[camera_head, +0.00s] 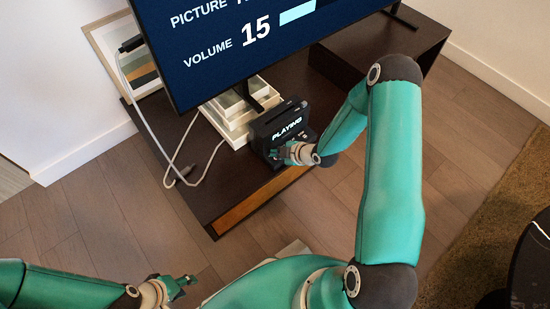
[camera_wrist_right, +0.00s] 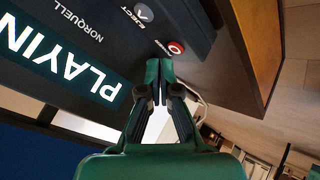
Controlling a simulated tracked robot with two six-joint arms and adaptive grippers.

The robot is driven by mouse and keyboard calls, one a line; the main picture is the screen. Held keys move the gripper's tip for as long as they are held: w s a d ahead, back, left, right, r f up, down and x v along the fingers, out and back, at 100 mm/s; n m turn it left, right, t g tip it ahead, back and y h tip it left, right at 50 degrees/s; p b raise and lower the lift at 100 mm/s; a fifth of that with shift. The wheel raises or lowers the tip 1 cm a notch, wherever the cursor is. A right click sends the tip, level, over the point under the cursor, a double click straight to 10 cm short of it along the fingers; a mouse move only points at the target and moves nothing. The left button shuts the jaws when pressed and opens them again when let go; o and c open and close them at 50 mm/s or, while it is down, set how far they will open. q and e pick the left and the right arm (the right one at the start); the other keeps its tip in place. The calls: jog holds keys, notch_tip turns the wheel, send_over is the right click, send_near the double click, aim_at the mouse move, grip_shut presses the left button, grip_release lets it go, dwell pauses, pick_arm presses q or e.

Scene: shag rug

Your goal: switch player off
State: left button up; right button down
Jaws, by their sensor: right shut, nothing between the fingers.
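The player (camera_head: 285,124) is a dark box on the low TV stand, and its display reads PLAYING. In the right wrist view the player (camera_wrist_right: 92,30) shows the name NORQUELL, a grey EJECT button (camera_wrist_right: 144,12) and a red-ringed round button (camera_wrist_right: 176,47) whose label is hard to read. My right gripper (camera_wrist_right: 158,62) is shut and empty, its tips close to the red button; I cannot tell whether they touch. It also shows at the player's front in the head view (camera_head: 277,154). My left gripper (camera_head: 188,283) is low at the left, away from the player; its fingers are small and unclear.
A TV (camera_head: 240,45) showing VOLUME 15 stands over the dark stand (camera_head: 215,185). Pale stacked boxes (camera_head: 232,112) lie beside the player. A white cable (camera_head: 150,125) hangs down to the left. Wood floor (camera_head: 85,215) is clear in front; a brown rug (camera_head: 490,225) is at right.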

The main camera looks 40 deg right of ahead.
aim_at(268, 132)
jog(key=shift+f, duration=0.1)
dwell(0.7)
jog(key=shift+f+b, duration=0.3)
jog(key=shift+b, duration=0.25)
jog(key=shift+f+b, duration=0.35)
jog(key=shift+b, duration=0.05)
dwell(0.5)
jog(key=shift+r, duration=0.2)
jog(key=shift+r+p, duration=0.35)
jog(key=shift+r, duration=0.25)
jog(key=shift+r, duration=0.1)
jog(key=shift+r+p, duration=1.5)
jog(key=shift+r, duration=0.95)
